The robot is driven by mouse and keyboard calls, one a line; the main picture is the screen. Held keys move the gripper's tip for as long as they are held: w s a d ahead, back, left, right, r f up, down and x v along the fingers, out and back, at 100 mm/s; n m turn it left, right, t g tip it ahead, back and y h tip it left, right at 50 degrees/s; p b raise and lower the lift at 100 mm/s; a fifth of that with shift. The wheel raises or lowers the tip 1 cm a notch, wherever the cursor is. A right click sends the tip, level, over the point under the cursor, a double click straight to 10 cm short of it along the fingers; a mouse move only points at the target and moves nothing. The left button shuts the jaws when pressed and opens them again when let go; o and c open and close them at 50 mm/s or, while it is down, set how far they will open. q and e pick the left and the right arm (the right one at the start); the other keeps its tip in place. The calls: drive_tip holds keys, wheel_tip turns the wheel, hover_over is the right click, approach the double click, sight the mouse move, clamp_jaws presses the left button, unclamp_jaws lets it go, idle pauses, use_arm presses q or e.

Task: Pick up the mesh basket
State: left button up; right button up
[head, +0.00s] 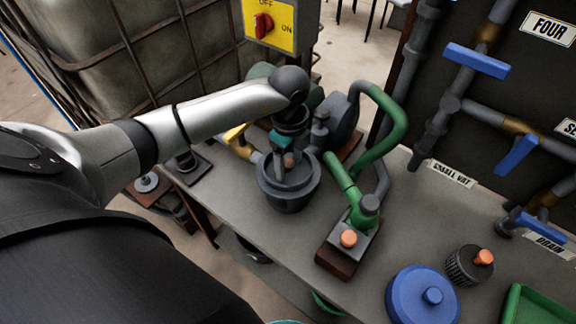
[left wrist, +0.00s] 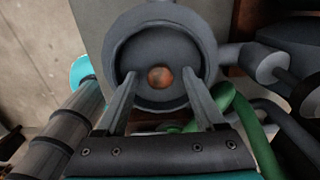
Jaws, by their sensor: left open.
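A dark round mesh basket (head: 465,266) with an orange knob stands on the bench at the right in the head view. My left gripper (head: 287,157) points down over an open grey pot (head: 290,197), away from that basket. In the left wrist view, my left gripper (left wrist: 159,74) is open and empty, its fingers on either side of an orange-brown knob (left wrist: 160,78) inside the pot. I cannot tell how far above the knob the fingertips are. What the knob belongs to is mostly hidden in the dark pot. My right gripper is not in view.
A blue lid (head: 423,297) and a green tray (head: 537,309) lie at the bench's right. A green pipe (head: 383,146) and a box with an orange button (head: 348,239) stand just right of the pot. Blue-handled valves line the dark panel.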

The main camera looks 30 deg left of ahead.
use_arm(q)
drive_tip(key=shift+f, duration=0.65)
drive_tip(key=shift+c, duration=0.3)
clamp_jaws()
drive_tip(key=shift+r, duration=0.1)
idle(0.5)
